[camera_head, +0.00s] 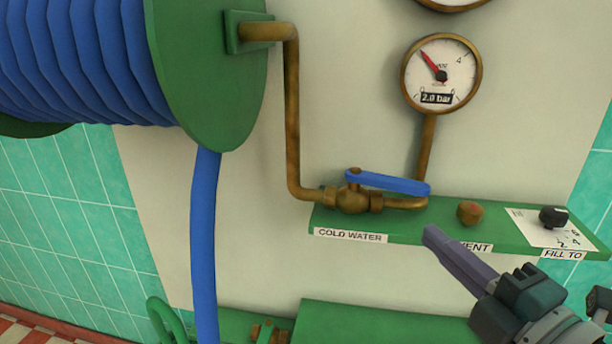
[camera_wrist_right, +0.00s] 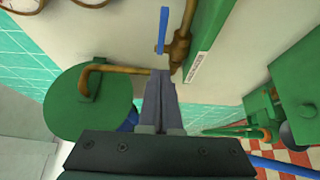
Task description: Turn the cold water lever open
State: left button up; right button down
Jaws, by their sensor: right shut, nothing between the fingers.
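The cold water lever (camera_head: 388,182) is a blue handle on a brass valve (camera_head: 351,198). It lies nearly along the pipe, pointing right and slightly down, above the "COLD WATER" label (camera_head: 350,236). My right gripper (camera_head: 430,234) is shut and empty, its tips just below the lever's free end in the head view, over the green shelf's front edge. In the right wrist view the blue lever (camera_wrist_right: 163,30) is beyond the shut fingertips (camera_wrist_right: 162,76). I cannot tell whether the fingers touch anything. My left gripper is not in view.
A green shelf (camera_head: 410,225) carries a brass knob (camera_head: 470,212) and a black dial (camera_head: 553,216) to the right of the valve. A pressure gauge (camera_head: 441,73) reads 2.0 bar. A blue hose (camera_head: 204,250) hangs from the reel (camera_head: 215,75) at left.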

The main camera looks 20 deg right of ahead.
send_near(395, 188)
jog(key=w+a, duration=0.3)
jog(key=w+d, duration=0.2)
jog(key=d, duration=0.1)
jog(key=shift+w+d+r, duration=0.1)
jog(key=shift+w+d, duration=0.15)
jog(key=shift+w, duration=0.15)
